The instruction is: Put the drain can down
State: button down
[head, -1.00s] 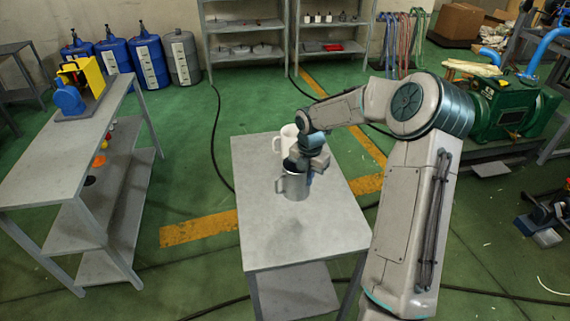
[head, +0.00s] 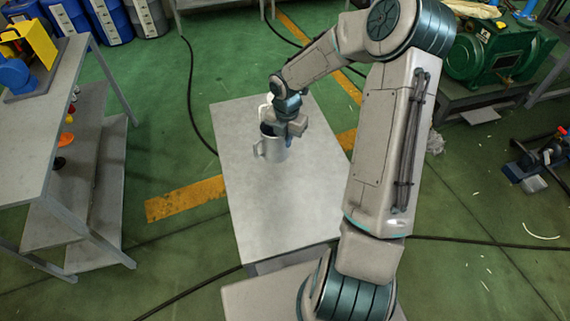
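The drain can (head: 271,151), a grey metal can with a handle on its left side, is upright at the far half of the grey table (head: 285,210). My gripper (head: 286,138) is at its upper right side and appears shut on it. The fingers are mostly hidden by the gripper body and the can. I cannot tell whether the can's base touches the tabletop or hangs just above it. A white can (head: 264,106) stands behind it, largely hidden by my gripper.
The front and middle of the table are clear. A grey shelf table (head: 65,110) with a yellow and blue device (head: 30,50) stands at the left. A green machine (head: 495,50) is at the right. Dark cables lie on the green floor.

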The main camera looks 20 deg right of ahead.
jog(key=shift+s+a+f, duration=0.3)
jog(key=shift+s+f, duration=0.6)
jog(key=shift+f, duration=0.3)
jog(key=shift+s+a+f, duration=0.25)
jog(key=shift+s+f, duration=0.6)
jog(key=shift+f, duration=0.4)
jog(key=shift+s+a+f, duration=0.3)
jog(key=shift+s+f, duration=0.6)
jog(key=shift+f, duration=0.3)
jog(key=shift+f, duration=0.2)
jog(key=c, duration=1.7)
grip_release()
jog(key=shift+r, duration=0.2)
